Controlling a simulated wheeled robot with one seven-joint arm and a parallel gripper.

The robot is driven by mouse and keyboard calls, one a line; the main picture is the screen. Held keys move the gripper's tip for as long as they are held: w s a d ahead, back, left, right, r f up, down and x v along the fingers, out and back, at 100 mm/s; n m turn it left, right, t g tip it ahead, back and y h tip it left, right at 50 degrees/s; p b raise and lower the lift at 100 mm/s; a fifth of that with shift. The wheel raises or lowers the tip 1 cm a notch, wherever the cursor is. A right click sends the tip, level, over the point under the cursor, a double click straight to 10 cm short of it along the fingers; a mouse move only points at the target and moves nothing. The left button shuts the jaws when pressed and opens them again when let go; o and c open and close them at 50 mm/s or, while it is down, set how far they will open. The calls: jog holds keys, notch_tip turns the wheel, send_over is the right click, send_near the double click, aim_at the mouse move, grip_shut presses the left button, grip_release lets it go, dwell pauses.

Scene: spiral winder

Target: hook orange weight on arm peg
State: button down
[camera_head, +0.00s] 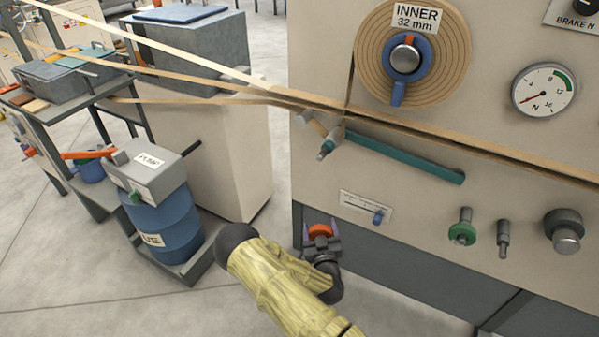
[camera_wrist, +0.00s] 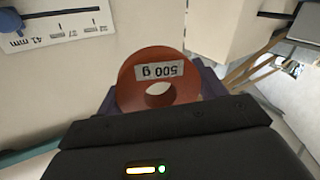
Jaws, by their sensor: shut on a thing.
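My gripper (camera_head: 320,233) is shut on the orange weight (camera_head: 320,230), in front of the machine's lower edge. In the wrist view the weight (camera_wrist: 140,85) is an orange ring with a centre hole and an upside-down "500 g" label, between the dark purple fingers. The teal arm (camera_head: 405,157) slopes down to the right on the machine's front. A short grey-green peg (camera_head: 329,146) sticks out near the arm's upper left end, above the gripper and apart from the weight. The peg is not visible in the wrist view.
A small slider scale with a blue knob (camera_head: 378,217) sits on the panel, right of and above my gripper. A green knob (camera_head: 462,232) and other knobs are further right. Brown tape (camera_head: 430,133) crosses above the arm. A blue drum (camera_head: 163,228) stands left; floor is free between.

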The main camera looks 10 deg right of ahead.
jog(key=s+a+r+m+g+h+p, duration=0.1)
jog(key=a+r+h+p, duration=0.2)
jog(key=r+p, duration=0.6)
jog(key=s+a+r+m+g+h+p, duration=0.1)
jog(key=s+a+r+m+h+p, duration=0.1)
jog(key=r+p, duration=0.7)
notch_tip(320, 180, up, 8)
jog(key=shift+a+f+h, duration=0.15)
jog(key=shift+a+h, duration=0.55)
jog(key=shift+a, duration=0.3)
jog(key=shift+w, duration=0.1)
jog(key=shift+w+d, duration=0.1)
jog(key=shift+s+d+f+x, duration=0.25)
jog(key=shift+d+f+x, duration=0.25)
jog(key=shift+x, duration=2.65)
jog(key=s+d+f+n+t+y, duration=0.1)
jog(key=s+d+f+n+y, duration=0.2)
jog(key=s+y, duration=0.3)
jog(key=shift+s+f+n+y+b, duration=0.35)
jog(key=shift+f+n+y, duration=0.3)
jog(key=shift+n, duration=0.25)
